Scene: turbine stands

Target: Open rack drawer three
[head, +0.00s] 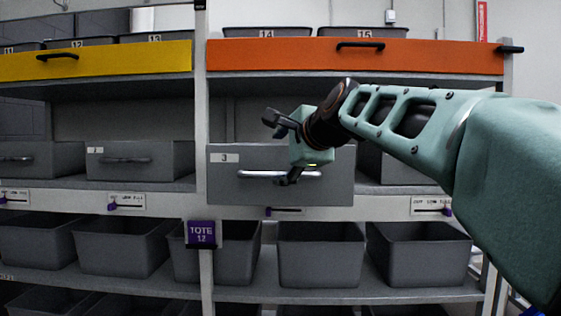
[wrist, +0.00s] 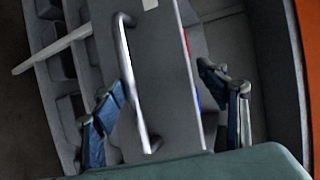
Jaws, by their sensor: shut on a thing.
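Rack drawer three (head: 230,190) is a grey drawer with a white label "3" at its upper left and a pale bar handle (head: 318,173). It sits proud of the drawers beside it, pulled out at least partway. My gripper (head: 280,150) is at its front, one finger above the top edge and the other at the handle. In the wrist view the handle (wrist: 133,85) runs between the fingers of my gripper (wrist: 165,110), which stand wide apart on the drawer. Red and blue bits show behind the front panel. The exact contact is partly hidden.
Grey drawers (head: 140,162) stand to the left, one partly hidden at right. A yellow drawer (head: 130,60) and an orange drawer (head: 270,57) are above.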

